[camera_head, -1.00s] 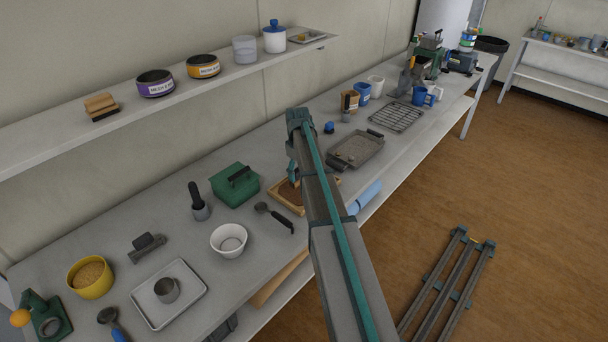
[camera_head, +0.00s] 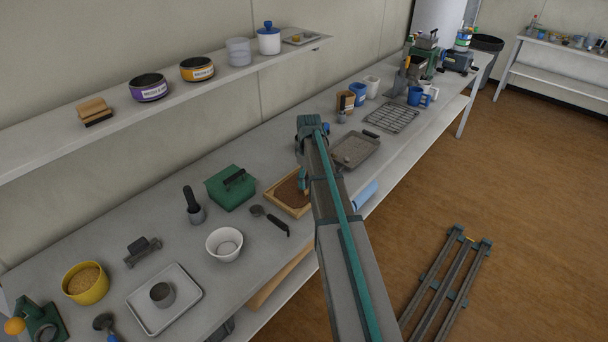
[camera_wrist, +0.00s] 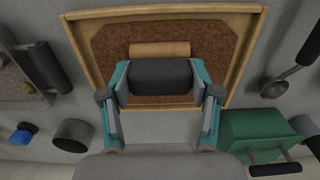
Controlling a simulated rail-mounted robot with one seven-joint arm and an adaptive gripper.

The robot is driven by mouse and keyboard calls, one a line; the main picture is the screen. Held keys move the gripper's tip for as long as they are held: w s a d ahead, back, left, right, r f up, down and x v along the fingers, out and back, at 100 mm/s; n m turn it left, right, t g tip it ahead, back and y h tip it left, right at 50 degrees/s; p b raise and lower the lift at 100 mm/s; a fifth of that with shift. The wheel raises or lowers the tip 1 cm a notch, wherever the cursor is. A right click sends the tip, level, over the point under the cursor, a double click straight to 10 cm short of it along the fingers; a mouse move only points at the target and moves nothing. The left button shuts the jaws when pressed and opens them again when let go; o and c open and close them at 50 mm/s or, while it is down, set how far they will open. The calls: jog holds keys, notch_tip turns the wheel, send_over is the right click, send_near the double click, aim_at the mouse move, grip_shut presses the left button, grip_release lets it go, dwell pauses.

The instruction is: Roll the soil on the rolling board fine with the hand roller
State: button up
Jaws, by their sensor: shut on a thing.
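The rolling board (camera_wrist: 76,50) is a shallow wooden frame with brown soil (camera_wrist: 220,55) spread over its floor; it also shows in the head view (camera_head: 272,199), partly behind my arm. My gripper (camera_wrist: 160,78) is shut on the hand roller, with its teal fingers on both sides of the dark grey handle (camera_wrist: 160,77). The pale wooden cylinder (camera_wrist: 160,49) of the hand roller shows just beyond the handle, over the soil. Whether it touches the soil is hard to tell. In the head view my gripper (camera_head: 303,180) is over the board's right part, mostly hidden.
A green box (camera_head: 231,188) stands left of the board. A dark-handled scoop (camera_head: 268,219) and a white bowl (camera_head: 224,244) lie in front of it. A grey tray (camera_head: 357,150) is to the right. The wall shelf (camera_head: 120,120) runs above the bench.

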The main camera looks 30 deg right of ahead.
jog(key=shift+s+d, duration=0.2)
jog(key=shift+s, duration=0.35)
jog(key=shift+w+d, duration=0.15)
jog(key=shift+w, duration=0.1)
jog(key=w+a, duration=0.1)
jog(key=w, duration=0.4)
jog(key=w+a, duration=0.1)
jog(key=w, duration=0.1)
jog(key=shift+w+a+p, duration=0.2)
jog(key=shift+a+p, duration=0.1)
jog(key=shift+s+d, duration=0.15)
jog(key=shift+s, duration=0.5)
jog(key=shift+s+d, duration=0.15)
jog(key=shift+s, duration=0.5)
jog(key=s, duration=0.1)
jog(key=s+d, duration=0.1)
jog(key=s, duration=0.2)
jog(key=shift+s+d+p, duration=0.3)
jog(key=shift+s, duration=0.05)
jog(key=r, duration=0.2)
jog(key=r+p, duration=0.1)
jog(key=shift+s+d, duration=0.15)
jog(key=shift+s, duration=0.1)
jog(key=shift+r+p, duration=1.6)
jog(key=shift+r, duration=1)
